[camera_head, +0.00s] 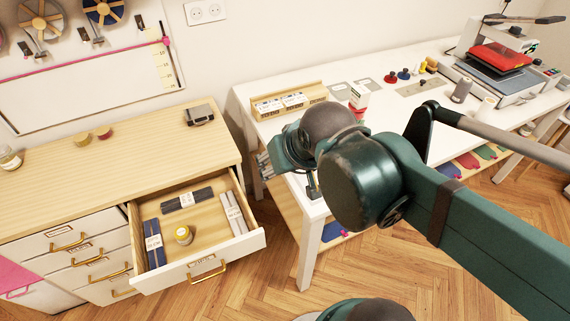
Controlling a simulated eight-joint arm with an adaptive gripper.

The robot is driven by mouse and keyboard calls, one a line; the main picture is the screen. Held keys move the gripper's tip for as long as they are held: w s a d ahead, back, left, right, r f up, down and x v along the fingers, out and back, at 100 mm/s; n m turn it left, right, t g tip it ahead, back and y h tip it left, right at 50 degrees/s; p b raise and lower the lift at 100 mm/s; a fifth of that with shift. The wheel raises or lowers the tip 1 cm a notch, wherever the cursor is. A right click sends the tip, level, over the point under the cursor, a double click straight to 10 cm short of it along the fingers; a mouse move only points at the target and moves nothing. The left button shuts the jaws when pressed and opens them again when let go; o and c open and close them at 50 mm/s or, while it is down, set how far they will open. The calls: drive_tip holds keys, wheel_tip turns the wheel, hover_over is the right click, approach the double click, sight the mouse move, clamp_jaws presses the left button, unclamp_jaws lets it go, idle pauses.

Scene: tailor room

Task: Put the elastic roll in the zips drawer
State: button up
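The open drawer (247,243) at lower left holds flat packs of zips: a blue one (154,243), a black one (187,199) and a pale grey one (233,213). My gripper (312,186) is to the right of the drawer, over the near left part of the white table. It is mostly hidden behind my wrist, so its fingers and any hold cannot be made out.
Two small rolls (93,135) and a dark box (199,115) are on the wooden dresser top (130,128). Space above the drawer is clear.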

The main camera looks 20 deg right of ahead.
drive_tip(key=shift+s+d+r+n, duration=0.1)
drive_tip(key=shift+s+d+n, duration=0.3)
drive_tip(key=shift+d, duration=0.1)
idle(1.2)
